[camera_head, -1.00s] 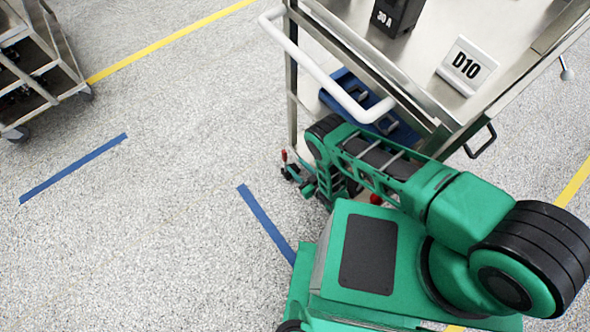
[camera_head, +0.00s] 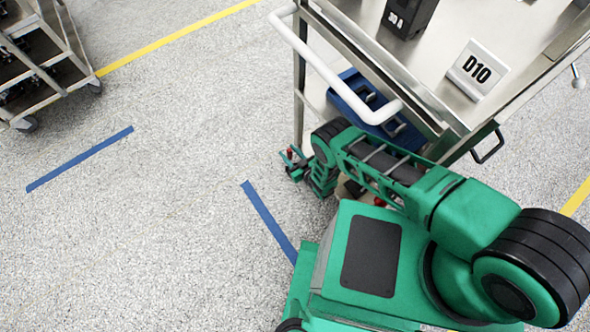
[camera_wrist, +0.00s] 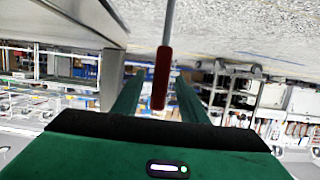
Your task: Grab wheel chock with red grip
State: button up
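The wheel chock's red grip (camera_wrist: 161,78) stands on a thin grey rod in the wrist view, between the two fingers of my gripper (camera_wrist: 158,92). A gap shows on each side of the grip, so the fingers are open around it and not closed on it. In the head view, the small red grip (camera_head: 290,154) shows at my gripper (camera_head: 292,159), low beside the cart's left leg. The chock's body cannot be made out in either view.
A metal cart (camera_head: 440,105) with a white handle (camera_head: 330,75) stands close above my arm. A blue case (camera_head: 362,97) sits on its lower shelf. Another rack cart (camera_head: 45,65) is at the upper left. The floor (camera_head: 150,230) on the left is clear, with blue tape (camera_head: 268,222).

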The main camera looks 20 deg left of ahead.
grip_shut()
jog(key=shift+s, duration=0.1)
dwell(1.2)
